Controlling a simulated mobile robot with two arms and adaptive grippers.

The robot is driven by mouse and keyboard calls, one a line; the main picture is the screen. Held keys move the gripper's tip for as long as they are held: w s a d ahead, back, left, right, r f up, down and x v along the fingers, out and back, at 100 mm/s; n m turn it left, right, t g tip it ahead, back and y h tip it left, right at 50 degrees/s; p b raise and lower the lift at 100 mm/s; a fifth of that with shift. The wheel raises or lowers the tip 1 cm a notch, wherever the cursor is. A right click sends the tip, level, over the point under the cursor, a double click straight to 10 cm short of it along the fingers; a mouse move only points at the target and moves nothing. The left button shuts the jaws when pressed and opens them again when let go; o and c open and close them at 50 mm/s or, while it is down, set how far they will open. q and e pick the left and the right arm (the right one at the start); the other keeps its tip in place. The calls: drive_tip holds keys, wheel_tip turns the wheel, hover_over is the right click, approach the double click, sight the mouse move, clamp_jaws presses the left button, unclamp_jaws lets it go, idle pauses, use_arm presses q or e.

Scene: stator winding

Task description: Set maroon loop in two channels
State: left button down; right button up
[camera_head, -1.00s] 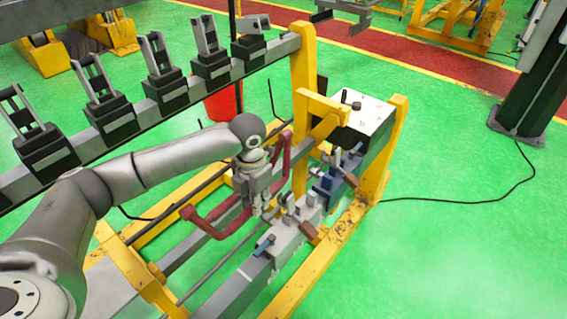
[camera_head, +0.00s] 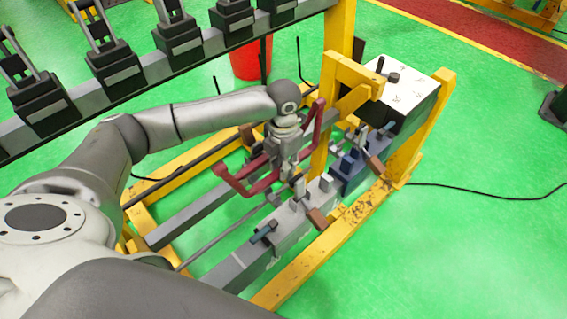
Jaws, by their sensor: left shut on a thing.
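The maroon loop (camera_head: 232,179) is held by my left gripper (camera_head: 277,172), tilted, one end low at the left and the other raised at the right beside the yellow post. My left gripper is shut on its middle, and the fingertips are partly hidden by the loop and wrist. The loop is above and behind the grey clamp fixture (camera_head: 290,222) on the rail, apparently apart from it. A blue clamp block (camera_head: 358,174) sits farther along the same rail. I cannot make out the channels at this size. My right gripper is not in view.
The yellow frame (camera_head: 335,240) surrounds the rails, with an upright yellow post close to the loop. A white-topped box (camera_head: 408,92) stands behind. A bar with several black clamps (camera_head: 176,42) runs across the upper left. A red bin (camera_head: 250,62) is beyond it.

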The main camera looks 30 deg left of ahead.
use_arm(q)
wheel_tip(320, 180, down, 3)
drive_tip(key=b, duration=0.2)
drive_tip(key=shift+b, duration=0.3)
drive_tip(key=shift+r+p, duration=0.25)
drive_tip(key=shift+p, duration=0.05)
drive_tip(key=shift+f, duration=0.2)
drive_tip(key=shift+p, duration=0.6)
drive_tip(key=shift+f, duration=0.1)
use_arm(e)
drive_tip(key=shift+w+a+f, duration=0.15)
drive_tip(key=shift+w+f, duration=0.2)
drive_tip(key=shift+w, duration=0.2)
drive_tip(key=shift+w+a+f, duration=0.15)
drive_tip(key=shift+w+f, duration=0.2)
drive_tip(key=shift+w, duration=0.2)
use_arm(q)
drive_tip(key=shift+f, duration=0.1)
wheel_tip(320, 180, down, 3)
drive_tip(key=shift+f+b, duration=0.1)
drive_tip(key=shift+b, duration=0.45)
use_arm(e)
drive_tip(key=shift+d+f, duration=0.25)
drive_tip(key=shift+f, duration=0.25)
